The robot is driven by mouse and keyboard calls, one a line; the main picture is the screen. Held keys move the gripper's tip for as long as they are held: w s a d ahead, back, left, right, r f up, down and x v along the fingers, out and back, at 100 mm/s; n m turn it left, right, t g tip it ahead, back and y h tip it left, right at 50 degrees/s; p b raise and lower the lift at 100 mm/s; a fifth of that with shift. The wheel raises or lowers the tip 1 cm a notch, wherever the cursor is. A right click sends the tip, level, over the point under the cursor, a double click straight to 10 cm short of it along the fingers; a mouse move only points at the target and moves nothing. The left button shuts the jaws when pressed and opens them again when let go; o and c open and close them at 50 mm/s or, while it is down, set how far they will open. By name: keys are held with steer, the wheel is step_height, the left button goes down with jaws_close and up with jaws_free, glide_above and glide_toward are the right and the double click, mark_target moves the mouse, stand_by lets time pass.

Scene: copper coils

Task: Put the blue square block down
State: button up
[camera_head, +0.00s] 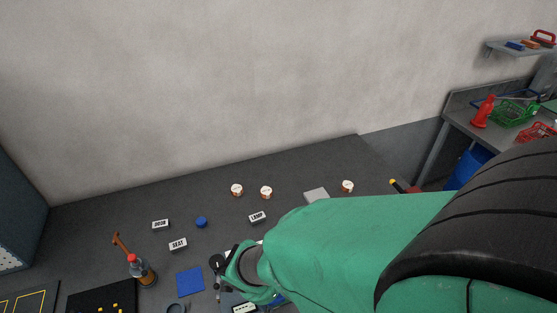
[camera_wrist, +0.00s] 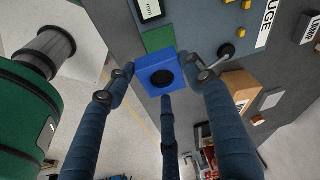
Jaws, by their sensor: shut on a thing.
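The blue square block (camera_wrist: 147,67), with a round dark hole in its face, shows in the wrist view between the fingertips of my gripper (camera_wrist: 163,76). My gripper is shut on it. Behind the block are a green square (camera_wrist: 158,40) and a grey-blue board (camera_wrist: 205,20); I cannot tell whether the block touches the board. In the head view my green arm covers most of the gripper area, and I cannot make out the block for sure. A flat blue square (camera_head: 190,281) lies on the dark table left of my arm.
On the dark table (camera_head: 110,215) stand a bottle with a red cap (camera_head: 134,262), a round blue piece (camera_head: 201,222), labelled blocks such as one reading SEAT (camera_head: 178,245), and several small white-and-orange pots (camera_head: 266,192). A wall (camera_head: 220,90) closes the back. A side bench (camera_head: 465,115) holds baskets.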

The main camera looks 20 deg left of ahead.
steer(key=w+a+n+p, duration=0.2)
steer(key=w+a, duration=0.2)
steer(key=a, duration=0.2)
steer(key=w+a+n+y+p, duration=0.1)
steer(key=w+a+n+p, duration=0.2)
steer(key=w+a, duration=0.2)
steer(key=w+a+f+n+p, duration=0.1)
steer(key=w+a+n+p, duration=0.1)
steer(key=w+a, duration=0.2)
steer(key=shift+w+a+f+n+y+p, duration=0.1)
steer(key=shift+w+a+n+y+p, duration=0.1)
steer(key=shift+a, duration=0.75)
steer(key=shift+w+a+n+y+p, duration=0.1)
steer(key=shift+w+a+n, duration=0.1)
steer(key=shift+a, duration=0.7)
steer(key=shift+w+a+f, duration=0.2)
steer(key=shift+w+a, duration=0.15)
steer(key=shift+a, duration=0.1)
steer(key=w+a, duration=0.3)
steer(key=a, duration=0.1)
steer(key=w+a+f+p, duration=0.1)
steer(key=w+a, duration=0.2)
steer(key=a, duration=0.1)
steer(key=w+a+p, duration=0.1)
steer(key=w+a, duration=0.3)
steer(key=shift+a+f, duration=0.25)
steer(key=shift+a, duration=0.05)
steer(key=shift+f, duration=1.75)
steer(key=shift+f, duration=0.15)
